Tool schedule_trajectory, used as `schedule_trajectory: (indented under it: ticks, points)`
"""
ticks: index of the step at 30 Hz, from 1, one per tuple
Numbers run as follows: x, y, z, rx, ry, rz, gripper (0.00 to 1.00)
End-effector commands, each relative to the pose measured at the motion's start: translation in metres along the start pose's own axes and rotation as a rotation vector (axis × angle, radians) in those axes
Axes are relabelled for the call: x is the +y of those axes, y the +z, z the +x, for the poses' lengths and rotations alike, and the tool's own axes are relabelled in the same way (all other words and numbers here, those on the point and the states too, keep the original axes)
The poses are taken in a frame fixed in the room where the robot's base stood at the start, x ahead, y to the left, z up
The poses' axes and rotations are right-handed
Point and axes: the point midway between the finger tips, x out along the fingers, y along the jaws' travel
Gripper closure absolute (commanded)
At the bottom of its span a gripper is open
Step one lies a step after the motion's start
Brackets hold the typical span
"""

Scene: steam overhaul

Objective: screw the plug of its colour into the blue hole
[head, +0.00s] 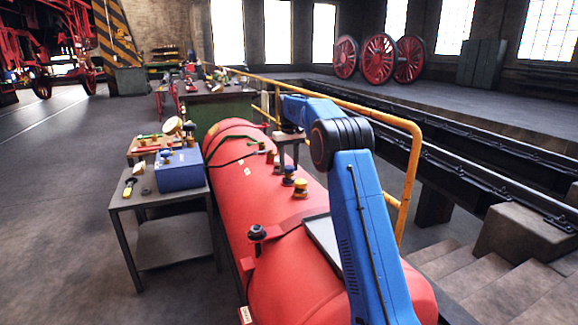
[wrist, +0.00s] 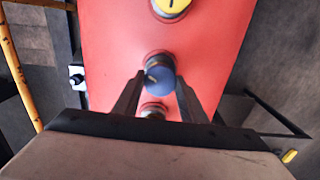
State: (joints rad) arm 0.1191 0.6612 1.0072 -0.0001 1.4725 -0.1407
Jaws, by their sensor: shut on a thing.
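The red boiler (head: 235,180) lies lengthwise with a row of brass fittings along its top. My gripper (head: 289,162) points down over it and is shut on the blue plug (wrist: 160,77), which sits between the two fingertips in the wrist view. The blue plug also shows in the head view (head: 289,170), upright at a brass collar (head: 288,181). I cannot tell how deep it sits in that hole. A yellow plug (head: 301,183) stands in the neighbouring fitting and shows at the top of the wrist view (wrist: 172,5). Another brass fitting (wrist: 153,110) shows between my fingers.
A grey side table (head: 130,200) at the left holds a blue box (head: 180,170) and a yellow-handled tool (head: 129,187). A black-knobbed fitting (head: 257,233) stands on the boiler's near side. A yellow railing (head: 410,180) runs along its right.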

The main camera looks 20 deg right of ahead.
Motion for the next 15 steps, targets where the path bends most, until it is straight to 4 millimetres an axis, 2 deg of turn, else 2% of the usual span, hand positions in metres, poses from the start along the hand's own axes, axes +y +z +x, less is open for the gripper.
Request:
schedule_trajectory:
  ticks: [15]
  points:
    - [-0.0001, 0.0005, 0.0072, -0.001, 0.0, 0.0, 0.92]
